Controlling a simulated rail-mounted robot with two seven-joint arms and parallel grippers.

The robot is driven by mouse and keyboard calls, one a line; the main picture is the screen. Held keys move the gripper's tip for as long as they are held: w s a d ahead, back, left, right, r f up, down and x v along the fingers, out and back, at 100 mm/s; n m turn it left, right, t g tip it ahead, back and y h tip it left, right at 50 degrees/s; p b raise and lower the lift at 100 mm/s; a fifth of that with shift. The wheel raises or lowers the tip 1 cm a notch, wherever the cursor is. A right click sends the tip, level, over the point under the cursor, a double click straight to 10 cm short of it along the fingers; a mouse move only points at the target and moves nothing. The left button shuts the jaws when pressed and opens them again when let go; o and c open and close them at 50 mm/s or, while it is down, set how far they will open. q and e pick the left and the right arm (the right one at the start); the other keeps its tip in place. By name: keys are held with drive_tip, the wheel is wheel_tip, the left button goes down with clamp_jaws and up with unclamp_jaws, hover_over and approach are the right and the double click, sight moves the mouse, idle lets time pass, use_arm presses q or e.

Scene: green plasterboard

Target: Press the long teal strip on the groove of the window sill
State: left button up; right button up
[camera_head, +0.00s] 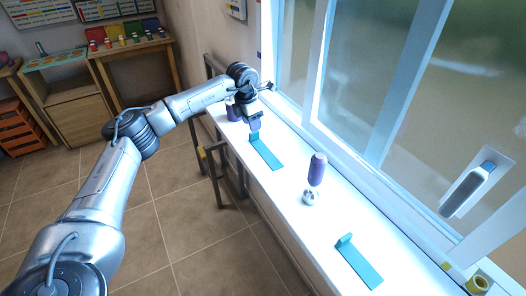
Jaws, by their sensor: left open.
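A long teal strip (267,154) with a raised tab at its far end lies on the white window sill (285,190). A second teal strip (360,264), also with a raised tab, lies nearer on the sill. My left gripper (255,126) is open, pointing down at the tab end of the far strip. I cannot tell whether it touches the strip. The groove of the sill cannot be made out clearly. My right gripper is not in the view.
A purple bottle-like tool (317,170) with a silver ball end stands on the sill between the strips. Another purple object (233,111) is behind my left gripper. A grey bottle (468,190) is by the window. A yellow tape roll (477,285) is at the lower right.

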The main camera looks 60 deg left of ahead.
sight(265, 149)
use_arm(q)
drive_tip(key=shift+w+f+b, duration=0.15)
drive_tip(key=shift+f+b, duration=0.15)
drive_tip(key=shift+f, duration=0.55)
drive_tip(key=shift+w+a+f+b, duration=0.15)
drive_tip(key=shift+f+b, duration=0.15)
drive_tip(key=shift+f, duration=0.65)
drive_tip(key=shift+w+d+f+b, duration=0.15)
drive_tip(key=shift+f+b, duration=0.15)
drive_tip(key=shift+f, duration=0.65)
drive_tip(key=shift+a, duration=0.1)
drive_tip(key=shift+c, duration=1)
clamp_jaws()
